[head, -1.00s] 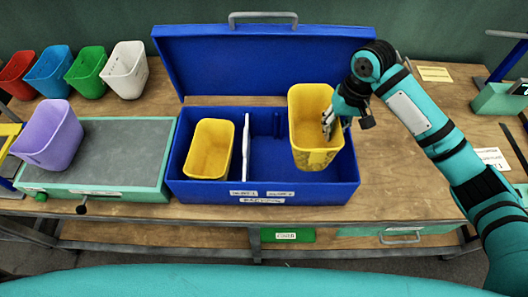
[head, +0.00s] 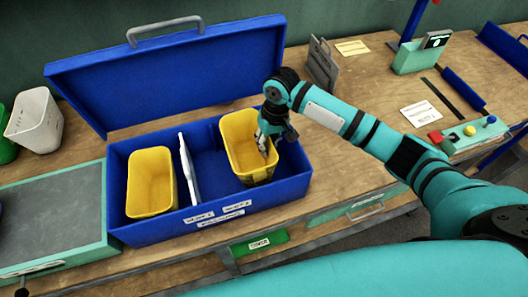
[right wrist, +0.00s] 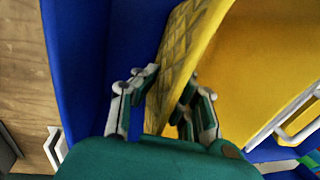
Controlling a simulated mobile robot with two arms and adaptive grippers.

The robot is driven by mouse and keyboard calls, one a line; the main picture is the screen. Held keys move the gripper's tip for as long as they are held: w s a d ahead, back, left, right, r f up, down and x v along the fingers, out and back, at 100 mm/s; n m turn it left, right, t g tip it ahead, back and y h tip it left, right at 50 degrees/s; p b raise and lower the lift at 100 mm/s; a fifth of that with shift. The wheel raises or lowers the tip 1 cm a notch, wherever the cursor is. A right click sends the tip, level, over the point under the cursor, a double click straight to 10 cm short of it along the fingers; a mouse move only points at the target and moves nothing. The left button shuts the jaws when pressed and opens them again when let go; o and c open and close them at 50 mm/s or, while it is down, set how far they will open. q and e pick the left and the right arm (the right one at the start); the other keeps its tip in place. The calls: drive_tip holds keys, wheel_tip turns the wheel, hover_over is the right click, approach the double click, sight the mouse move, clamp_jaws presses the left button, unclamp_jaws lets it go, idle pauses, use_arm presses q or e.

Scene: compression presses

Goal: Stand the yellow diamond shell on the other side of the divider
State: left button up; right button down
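The yellow diamond shell (head: 244,140) is upright in the right compartment of the blue box (head: 215,226), on the right side of the white divider (head: 189,170). Its diamond-patterned wall (right wrist: 182,58) shows in the right wrist view. My right gripper (head: 268,148) is at the shell's right wall, with one finger on each side of it; in the right wrist view the fingers (right wrist: 164,95) pinch that wall. Whether the shell's base touches the box floor is hidden. Another yellow shell (head: 150,180) stands in the left compartment. My left gripper is out of view.
The box's blue lid (head: 180,72) stands open behind. A teal-edged grey pad (head: 50,225) and a white bin (head: 36,122) are at left. A grey rack (head: 321,65) and a button panel (head: 465,134) are at right. The bench right of the box is mostly clear.

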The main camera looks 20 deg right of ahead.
wheel_tip(320, 180, down, 4)
drive_tip(key=shift+f+p, duration=0.1)
drive_tip(key=shift+p, duration=0.2)
drive_tip(key=c, duration=1.5)
unclamp_jaws()
drive_tip(key=r, duration=0.4)
drive_tip(key=d+r+b, duration=0.1)
drive_tip(key=r, duration=0.7)
drive_tip(key=shift+d, duration=0.35)
drive_tip(key=shift+w, duration=0.1)
